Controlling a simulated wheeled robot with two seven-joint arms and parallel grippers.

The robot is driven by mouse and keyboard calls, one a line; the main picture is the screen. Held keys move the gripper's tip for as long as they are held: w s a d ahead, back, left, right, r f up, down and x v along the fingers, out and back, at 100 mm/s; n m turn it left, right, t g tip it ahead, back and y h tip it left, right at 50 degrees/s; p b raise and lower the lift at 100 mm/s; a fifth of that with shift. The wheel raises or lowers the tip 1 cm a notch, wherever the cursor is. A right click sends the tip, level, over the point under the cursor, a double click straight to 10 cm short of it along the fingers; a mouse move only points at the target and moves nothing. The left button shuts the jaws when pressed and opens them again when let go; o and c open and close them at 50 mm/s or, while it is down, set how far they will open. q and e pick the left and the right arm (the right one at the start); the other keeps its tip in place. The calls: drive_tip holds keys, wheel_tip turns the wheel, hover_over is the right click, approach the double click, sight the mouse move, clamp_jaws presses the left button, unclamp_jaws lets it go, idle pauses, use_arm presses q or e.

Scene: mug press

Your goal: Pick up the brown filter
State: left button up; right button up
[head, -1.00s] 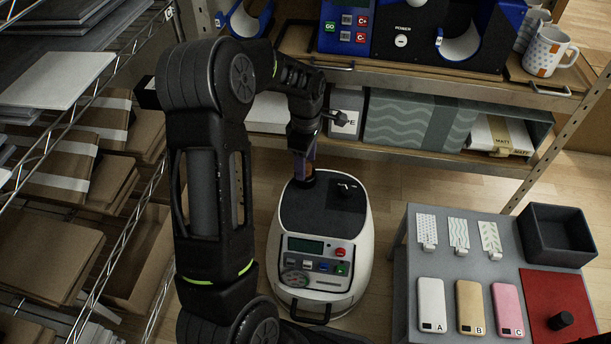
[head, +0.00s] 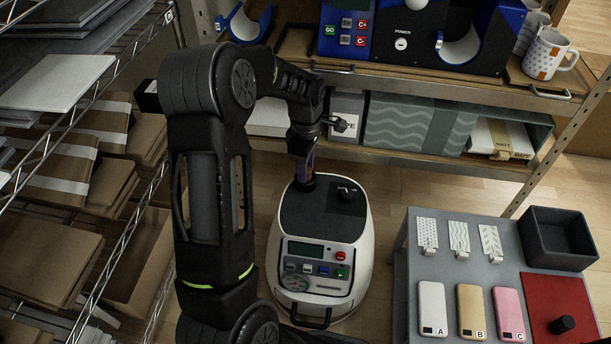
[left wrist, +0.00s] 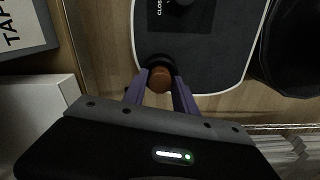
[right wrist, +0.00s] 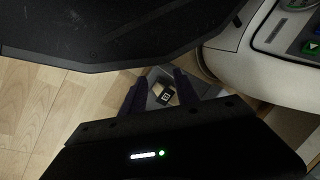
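The brown filter (left wrist: 160,80) appears in the left wrist view as a small round brown piece at the edge of the white machine's dark top (left wrist: 205,45), beside a black ring. My left gripper (left wrist: 159,76) has its two purple fingers on either side of it, close to its sides. Contact is not clear. In the head view the left gripper (head: 304,170) points down at the far left part of the white machine (head: 318,265) and hides most of the filter. My right gripper (right wrist: 162,76) is open and empty in the right wrist view.
A metal shelf (head: 450,85) with boxes is behind. A grey table (head: 455,270) with phone cases and a dark bin (head: 557,237) is at right. A wire rack with cartons stands at left.

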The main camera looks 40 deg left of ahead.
use_arm(q)
clamp_jaws()
idle(0.3)
wheel_tip(320, 180, up, 10)
drive_tip(key=p, duration=0.3)
idle(0.6)
